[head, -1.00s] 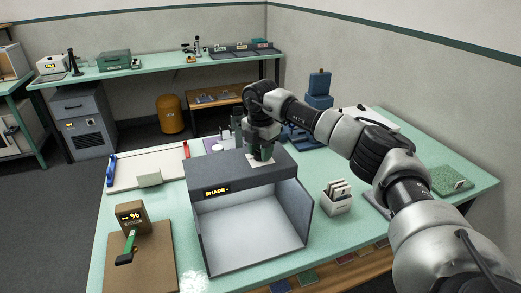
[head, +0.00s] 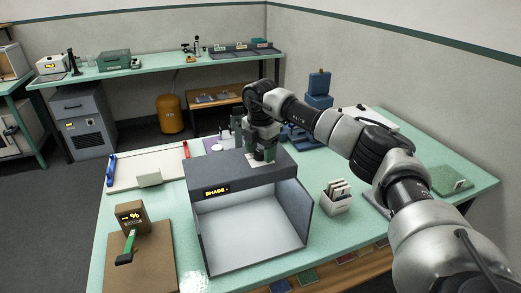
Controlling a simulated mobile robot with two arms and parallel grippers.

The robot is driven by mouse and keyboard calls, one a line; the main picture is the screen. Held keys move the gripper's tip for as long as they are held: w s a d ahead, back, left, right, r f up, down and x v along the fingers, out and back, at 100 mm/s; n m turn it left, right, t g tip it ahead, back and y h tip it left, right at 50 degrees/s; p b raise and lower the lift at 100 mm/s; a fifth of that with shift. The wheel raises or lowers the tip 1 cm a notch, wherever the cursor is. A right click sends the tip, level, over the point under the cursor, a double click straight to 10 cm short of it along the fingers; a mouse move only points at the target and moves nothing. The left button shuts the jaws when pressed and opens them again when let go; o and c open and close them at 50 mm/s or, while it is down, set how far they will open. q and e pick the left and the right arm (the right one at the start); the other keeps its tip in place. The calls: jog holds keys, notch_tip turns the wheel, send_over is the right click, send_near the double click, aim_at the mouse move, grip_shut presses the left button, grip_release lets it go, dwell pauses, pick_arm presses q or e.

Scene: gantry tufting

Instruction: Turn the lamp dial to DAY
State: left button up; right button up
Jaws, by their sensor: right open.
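The grey light box (head: 196,226) stands on the green table, its front open and its inside pale and empty. A small lit sign (head: 216,192) on its front edge reads SHADE. My right gripper (head: 261,157) points down at the top of the box, over a pale plate (head: 256,165) there. The gripper is open. A dark shape shows between or behind its fingers; I cannot tell whether it is the lamp dial or whether the fingers touch it. My left gripper is not in view.
A brown stand with a percent display (head: 130,213) and green lever is at the left. A white card holder (head: 337,203) stands right of the box. A white board (head: 130,170) lies behind left, and blue blocks (head: 319,90) stand behind the arm.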

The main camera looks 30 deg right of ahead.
aim_at(261, 151)
notch_tip(261, 151, up, 11)
jog(key=b, duration=0.3)
